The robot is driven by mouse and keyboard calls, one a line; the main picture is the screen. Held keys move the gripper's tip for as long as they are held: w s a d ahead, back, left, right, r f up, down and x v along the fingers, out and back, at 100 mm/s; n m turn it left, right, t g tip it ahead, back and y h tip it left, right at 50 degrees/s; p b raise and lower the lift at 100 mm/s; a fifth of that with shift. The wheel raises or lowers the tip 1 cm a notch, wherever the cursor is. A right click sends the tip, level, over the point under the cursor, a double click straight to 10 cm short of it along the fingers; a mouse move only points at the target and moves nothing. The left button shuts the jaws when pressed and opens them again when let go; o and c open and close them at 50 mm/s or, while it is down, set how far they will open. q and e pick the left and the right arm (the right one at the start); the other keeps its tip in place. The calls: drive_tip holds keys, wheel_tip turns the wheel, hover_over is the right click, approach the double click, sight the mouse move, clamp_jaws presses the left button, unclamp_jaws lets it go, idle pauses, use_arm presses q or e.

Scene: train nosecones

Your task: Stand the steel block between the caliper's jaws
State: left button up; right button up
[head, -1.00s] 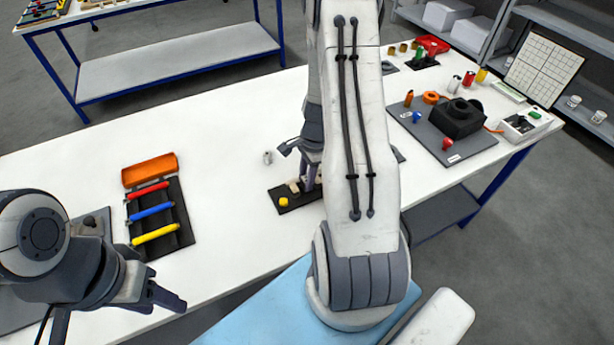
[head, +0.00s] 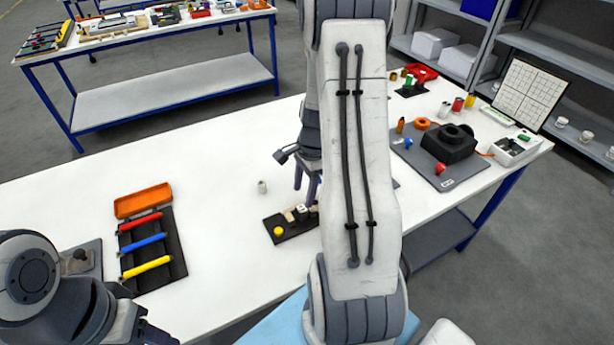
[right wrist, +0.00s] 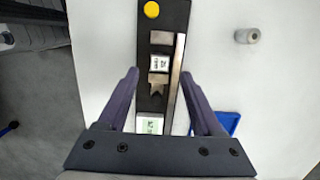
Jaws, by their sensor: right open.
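The steel block (right wrist: 160,62), with a pale marked top face, stands between the caliper's two jaws on a black base (right wrist: 149,18). The caliper (right wrist: 179,60) has its beam along the block's right side in the right wrist view. I cannot tell whether both jaws touch the block. In the head view the block (head: 301,210) shows partly beside my arm. My right gripper (right wrist: 161,98) is open and empty, its fingers apart on either side of the base; it also shows above the base in the head view (head: 305,188). My left gripper (head: 155,336) is cut off at the lower left.
A yellow knob (right wrist: 151,9) sits at the base's end. A small metal cylinder (right wrist: 246,36) stands apart on the white table (head: 225,225). A black rack with coloured handles (head: 172,262) and an orange tray (head: 142,200) lie left. A grey board (head: 470,172) lies right.

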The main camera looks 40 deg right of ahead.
wheel_tip(320, 180, up, 6)
drive_tip(key=s+a+r+n, duration=0.1)
drive_tip(key=a+r+n, duration=0.2)
drive_tip(key=a+n, duration=0.5)
drive_tip(key=s+a+r+n, duration=0.15)
drive_tip(key=a+n, duration=0.35)
drive_tip(key=a, duration=0.7)
drive_tip(key=s+a+r+n, duration=0.3)
drive_tip(key=s+a+n, duration=0.8)
drive_tip(key=s+n, duration=0.2)
drive_tip(key=shift+s+a+n+h, duration=0.3)
drive_tip(key=shift+s+n+h, duration=0.1)
drive_tip(key=shift+n, duration=0.7)
